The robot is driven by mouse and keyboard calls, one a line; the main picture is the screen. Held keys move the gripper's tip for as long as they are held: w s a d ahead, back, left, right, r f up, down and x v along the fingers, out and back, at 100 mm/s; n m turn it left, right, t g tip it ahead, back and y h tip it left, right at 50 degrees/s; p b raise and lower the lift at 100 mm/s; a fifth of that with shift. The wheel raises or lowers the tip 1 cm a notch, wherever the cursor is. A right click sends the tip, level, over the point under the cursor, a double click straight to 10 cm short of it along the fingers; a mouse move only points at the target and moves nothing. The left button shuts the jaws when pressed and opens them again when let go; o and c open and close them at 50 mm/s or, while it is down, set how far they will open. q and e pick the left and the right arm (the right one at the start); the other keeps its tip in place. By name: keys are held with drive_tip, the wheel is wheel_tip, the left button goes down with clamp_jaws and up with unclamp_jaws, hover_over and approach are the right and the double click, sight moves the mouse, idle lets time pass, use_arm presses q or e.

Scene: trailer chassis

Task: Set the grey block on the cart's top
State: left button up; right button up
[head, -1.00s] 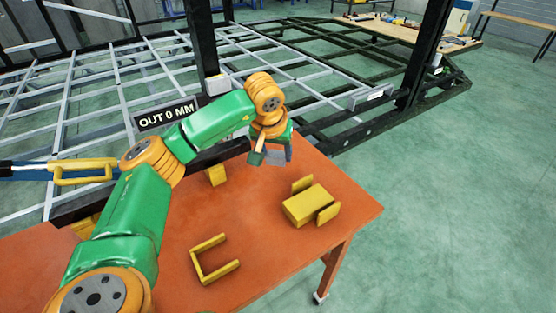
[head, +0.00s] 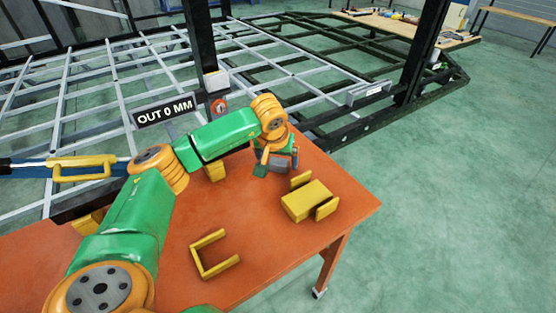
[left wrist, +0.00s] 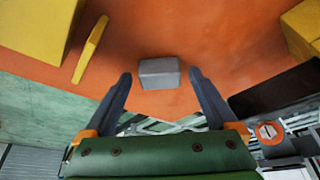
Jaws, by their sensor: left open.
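The cart's top (head: 335,215) is an orange surface in the head view, and it fills much of the left wrist view (left wrist: 225,50). The grey block (left wrist: 159,73) is a small box seen between and slightly beyond my left fingertips. Clear gaps show on both sides of it, and I cannot tell for sure that it rests on the orange surface. In the head view my left gripper (head: 277,166) is open, low over the cart's far side, with the grey block (head: 279,163) partly hidden between its fingers. My right gripper is not in view.
A yellow block with two side plates (head: 307,201) stands right of my gripper. A yellow U-shaped bracket (head: 208,255) lies nearer, and a small yellow block (head: 215,171) stands to the left. The trailer frame with a black post (head: 197,45) is behind the cart.

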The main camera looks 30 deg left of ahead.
use_arm(q)
drive_tip(key=shift+r, duration=0.3)
drive_tip(key=v, duration=1.1)
drive_tip(key=shift+s+r, duration=0.2)
drive_tip(key=shift+r, duration=0.15)
